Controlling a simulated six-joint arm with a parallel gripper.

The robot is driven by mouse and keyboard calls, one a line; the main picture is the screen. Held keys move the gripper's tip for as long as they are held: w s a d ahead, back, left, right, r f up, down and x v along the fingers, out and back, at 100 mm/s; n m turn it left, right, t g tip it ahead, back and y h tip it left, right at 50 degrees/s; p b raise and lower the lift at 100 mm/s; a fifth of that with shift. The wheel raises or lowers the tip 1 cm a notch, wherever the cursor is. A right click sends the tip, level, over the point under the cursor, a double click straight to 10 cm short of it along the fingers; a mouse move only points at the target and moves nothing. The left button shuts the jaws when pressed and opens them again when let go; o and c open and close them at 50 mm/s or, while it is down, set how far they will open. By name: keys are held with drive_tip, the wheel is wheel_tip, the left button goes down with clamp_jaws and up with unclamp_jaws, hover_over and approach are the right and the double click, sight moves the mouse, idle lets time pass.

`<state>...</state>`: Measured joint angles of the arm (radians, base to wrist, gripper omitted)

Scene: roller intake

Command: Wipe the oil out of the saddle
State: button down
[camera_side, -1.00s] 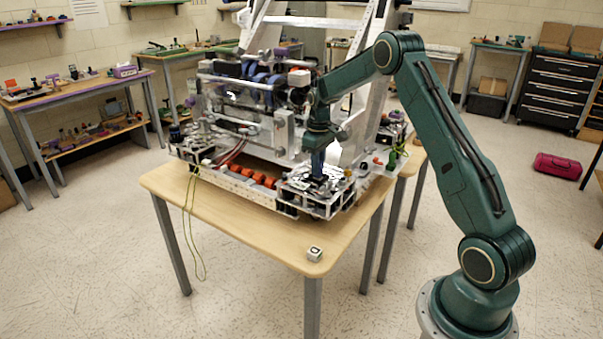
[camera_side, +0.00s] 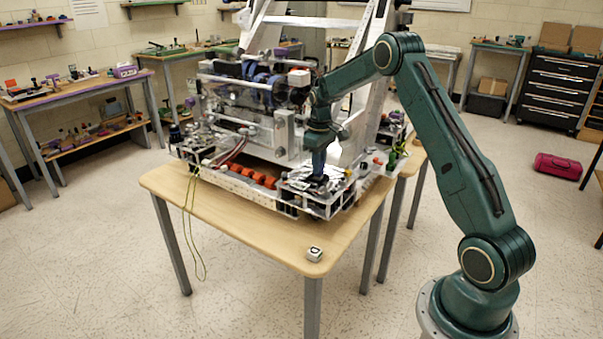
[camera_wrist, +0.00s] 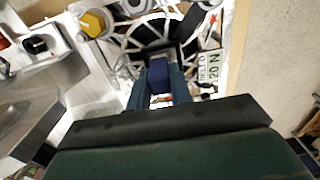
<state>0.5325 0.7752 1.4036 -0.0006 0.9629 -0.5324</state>
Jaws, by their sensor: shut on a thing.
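My gripper (camera_side: 318,163) points down over the front right corner module of the machine in the side view. In the wrist view my gripper (camera_wrist: 160,88) is shut on a dark blue block-like thing (camera_wrist: 158,72), which looks like a wiping pad or cloth. The blue thing's far end is at a dark frame on the module (camera_wrist: 126,38); I cannot tell whether it touches. The saddle and any oil in it cannot be made out; the gripper and the blue thing may cover them.
The large machine frame (camera_side: 282,135) rises just behind my gripper on a wooden table (camera_side: 240,215). A thin green cord (camera_side: 190,230) hangs over the edge. The table's front is mostly clear.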

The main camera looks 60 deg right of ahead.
drive_tip(key=shift+a+f, duration=0.15)
drive_tip(key=shift+a, duration=0.4)
idle(0.6)
drive_tip(key=shift+d, duration=0.2)
drive_tip(key=shift+s+d, duration=0.1)
drive_tip(key=shift+d, duration=0.2)
drive_tip(key=shift+a, duration=0.1)
idle(0.4)
drive_tip(key=shift+a, duration=0.3)
idle(0.4)
drive_tip(key=shift+d, duration=0.5)
idle(0.4)
